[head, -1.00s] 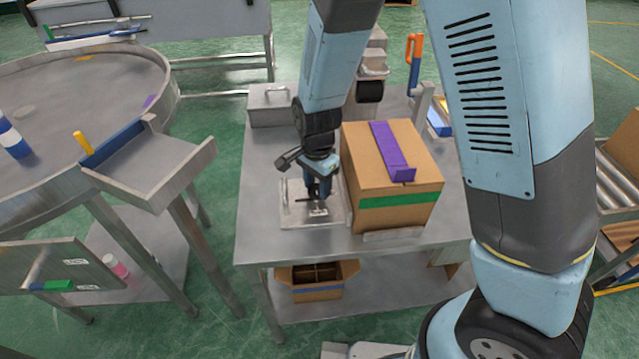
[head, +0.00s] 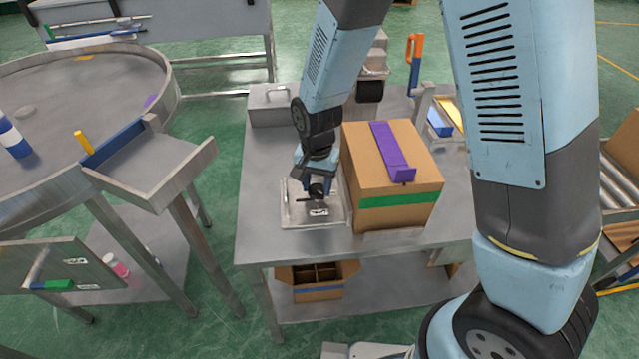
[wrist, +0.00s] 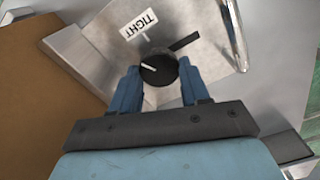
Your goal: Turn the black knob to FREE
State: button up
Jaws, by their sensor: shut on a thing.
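The black knob (wrist: 158,68) sits between my two blue fingers in the wrist view. It is round, with a white pointer line on top and a dark bar (wrist: 184,41) beside it. The pointer line aims to the left and slightly up, not straight at the white TIGHT label (wrist: 140,23). My gripper (wrist: 159,76) is shut on the knob, a finger on each side. In the head view my gripper (head: 318,182) reaches down to the knob (head: 317,191) on a pale plate (head: 292,214). A small label (head: 318,212) there is too small to read. No FREE label is legible.
A cardboard box (head: 400,170) with green tape and a purple strip stands close to the right of the plate. A grey metal box (head: 270,108) is behind on the steel table (head: 262,235). The table left of the plate is clear.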

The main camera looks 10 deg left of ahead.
aim_at(316, 188)
jog(key=n, duration=0.6)
jog(key=shift+w+a, duration=0.1)
jog(key=n, duration=0.5)
jog(key=shift+n, duration=0.4)
jog(key=shift+a, duration=0.1)
jog(key=o, duration=1.1)
jog(key=shift+c, duration=0.2)
notch_tip(316, 188, up, 14)
jog(key=shift+f, duration=0.15)
